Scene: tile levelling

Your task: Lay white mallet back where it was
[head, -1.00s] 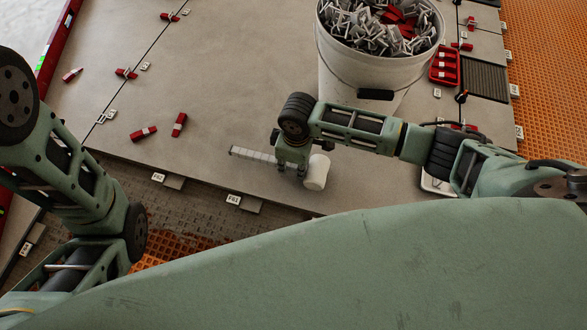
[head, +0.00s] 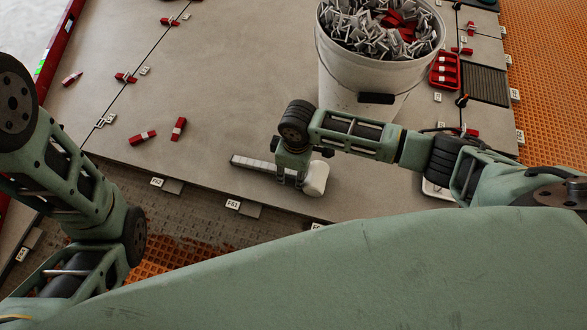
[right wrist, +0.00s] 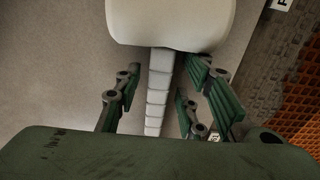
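The white mallet lies on the grey tile near its front edge, its white head (head: 315,179) to the right and its pale segmented handle (head: 252,164) pointing left. My right gripper (head: 291,181) is low over the handle, close beside the head. In the right wrist view the fingers (right wrist: 158,100) stand apart on either side of the handle (right wrist: 159,95), with a visible gap, so the gripper is open around it. The mallet head (right wrist: 170,22) fills the top of that view. My left gripper is out of view; only left arm links show.
A white bucket (head: 350,85) full of grey clips stands behind my right arm. Red wedges (head: 179,128) lie on the tiles at left. A red tray (head: 445,70) and a dark grate (head: 484,83) are at right. The tile's middle is clear.

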